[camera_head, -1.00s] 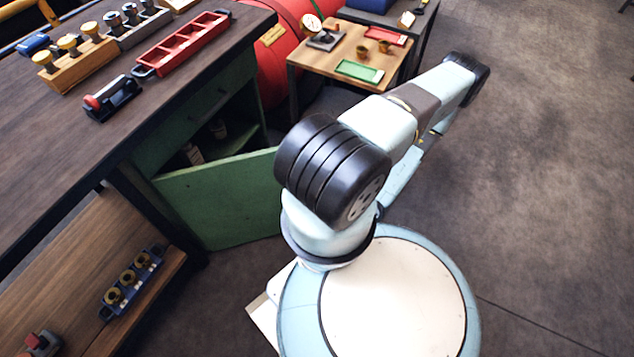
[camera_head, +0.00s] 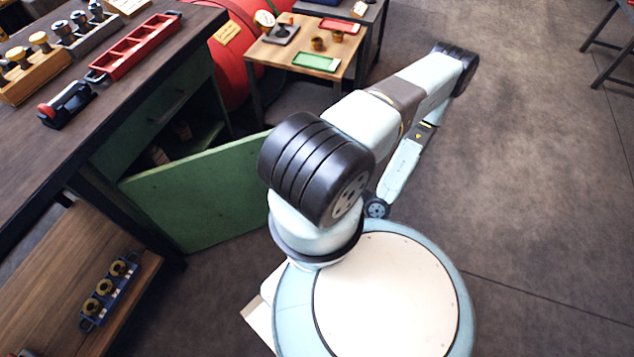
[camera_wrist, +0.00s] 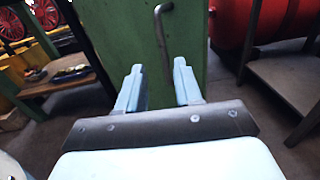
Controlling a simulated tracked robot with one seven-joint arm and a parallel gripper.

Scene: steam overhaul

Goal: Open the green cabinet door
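The green cabinet door (camera_head: 195,195) is swung well out from the cabinet (camera_head: 150,125) under the dark workbench, and the dark inside shows behind it. My arm covers the door's right end in the head view. In the wrist view a green panel, apparently the same door (camera_wrist: 190,45), stands upright ahead, with a grey bar handle (camera_wrist: 161,40) on it. My gripper (camera_wrist: 158,88) is open, its two pale fingers apart with nothing held between them. The handle lies beyond the fingertips. In the head view my gripper is hidden behind my arm.
A small wooden table (camera_head: 265,55) with a green tray (camera_head: 316,62) stands beyond the door beside a red tank (camera_head: 230,45). A lower wooden shelf (camera_head: 45,265) carries a blue holder (camera_head: 108,290). The floor to the right is mostly clear.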

